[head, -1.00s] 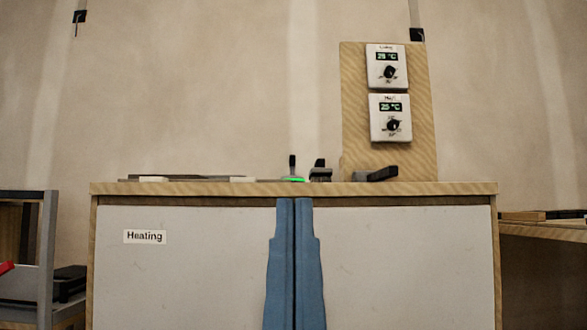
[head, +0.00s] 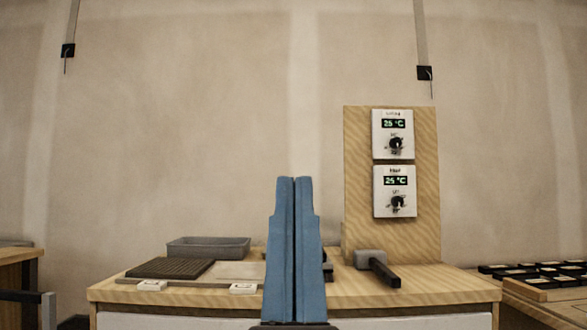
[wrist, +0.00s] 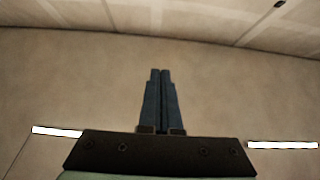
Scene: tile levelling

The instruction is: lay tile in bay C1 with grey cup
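My gripper (head: 295,182) stands upright in front of the wooden bench in the head view. Its two blue fingers are together with only a thin dark line between them, and nothing shows in them. The shut fingers also show in the wrist view (wrist: 160,72) against a bare wall. On the bench lie a dark ribbed panel (head: 170,268) and a pale flat panel (head: 238,271), side by side. I cannot tell whether either is the tile. No grey cup or bay C1 mark can be made out. Dark items behind the fingers are mostly hidden.
A grey tray (head: 208,247) stands at the bench's back left. Two white labels (head: 152,286) are at the front. A mallet (head: 376,266) lies right, before a wooden board (head: 420,235) with two thermostats (head: 395,190). Dark trays with pale squares (head: 545,272) cover the right table.

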